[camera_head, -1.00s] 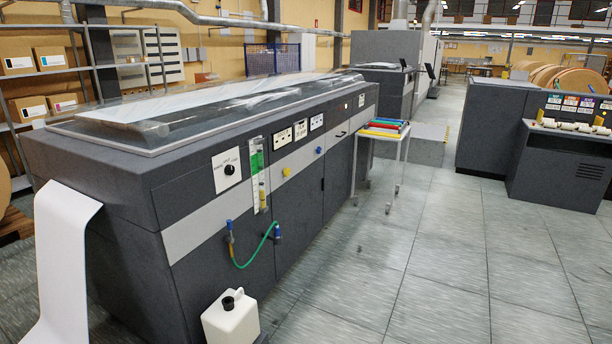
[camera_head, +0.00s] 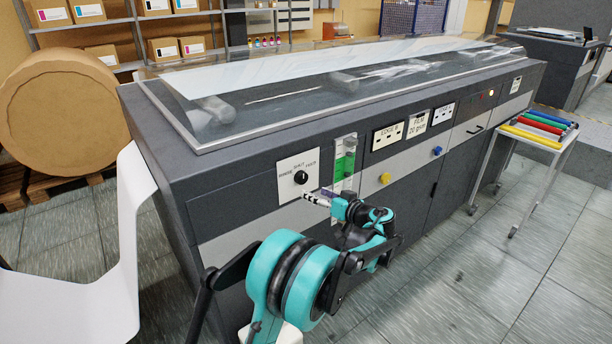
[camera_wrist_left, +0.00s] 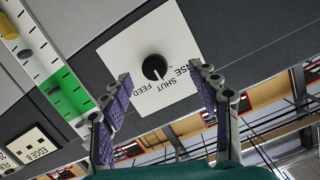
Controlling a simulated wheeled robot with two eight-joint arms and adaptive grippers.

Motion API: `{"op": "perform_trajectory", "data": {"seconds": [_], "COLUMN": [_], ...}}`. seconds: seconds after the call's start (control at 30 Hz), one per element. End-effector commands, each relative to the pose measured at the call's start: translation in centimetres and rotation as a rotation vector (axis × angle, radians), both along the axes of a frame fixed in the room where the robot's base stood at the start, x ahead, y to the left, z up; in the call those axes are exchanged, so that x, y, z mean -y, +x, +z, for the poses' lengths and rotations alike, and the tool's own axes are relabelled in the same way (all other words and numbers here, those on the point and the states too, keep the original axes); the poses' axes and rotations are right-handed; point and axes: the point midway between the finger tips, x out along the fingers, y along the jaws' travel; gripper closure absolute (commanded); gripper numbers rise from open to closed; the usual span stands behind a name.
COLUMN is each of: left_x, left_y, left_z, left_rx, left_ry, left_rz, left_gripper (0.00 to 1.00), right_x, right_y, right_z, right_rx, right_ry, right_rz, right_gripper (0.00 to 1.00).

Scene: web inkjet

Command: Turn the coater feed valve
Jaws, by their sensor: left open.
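The coater feed valve is a round black knob (camera_head: 300,177) on a white plate (camera_head: 285,167) marked RINSE, SHUT and FEED, on the machine's front. The knob also shows in the left wrist view (camera_wrist_left: 154,67), its light mark appearing to face SHUT. My left gripper (camera_head: 312,196) is just below and in front of the plate in the head view. In the left wrist view its two purple-padded fingers (camera_wrist_left: 160,82) are spread wide, with the knob seen between them and nothing held. The fingers appear apart from the knob. My right gripper is in neither view.
A clear gauge with a green band (camera_head: 344,165) stands right of the plate. Yellow (camera_head: 386,179) and blue (camera_head: 437,151) knobs lie further right. A cart (camera_head: 530,135) with coloured bars stands at the right. White paper web (camera_head: 130,240) hangs at the left. Floor at front right is clear.

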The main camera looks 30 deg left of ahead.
Motion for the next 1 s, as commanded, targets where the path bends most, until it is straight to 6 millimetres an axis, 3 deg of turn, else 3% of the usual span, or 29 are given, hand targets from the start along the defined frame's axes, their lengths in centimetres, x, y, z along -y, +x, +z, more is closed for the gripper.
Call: {"op": "perform_trajectory", "data": {"seconds": [0.1, 0.33, 0.7, 1.0], "left_x": [-0.2, -0.7, -6.1, -7.7], "left_y": [2.2, 3.5, 5.2, 5.8], "left_z": [-0.2, -0.5, -0.7, -0.5], "left_rx": [0.094, 0.175, 0.176, 0.176], "left_ry": [0.082, 0.147, 0.148, 0.148], "left_rz": [0.036, 0.059, 0.06, 0.057], "left_gripper": [0.39, 0.39, 0.39, 0.39], "right_x": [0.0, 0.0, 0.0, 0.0], "right_y": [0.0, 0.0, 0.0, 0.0], "right_z": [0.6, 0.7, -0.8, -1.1], "right_rx": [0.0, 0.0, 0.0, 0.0], "right_ry": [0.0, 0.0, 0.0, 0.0], "right_rz": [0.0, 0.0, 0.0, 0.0], "right_gripper": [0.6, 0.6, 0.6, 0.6]}}
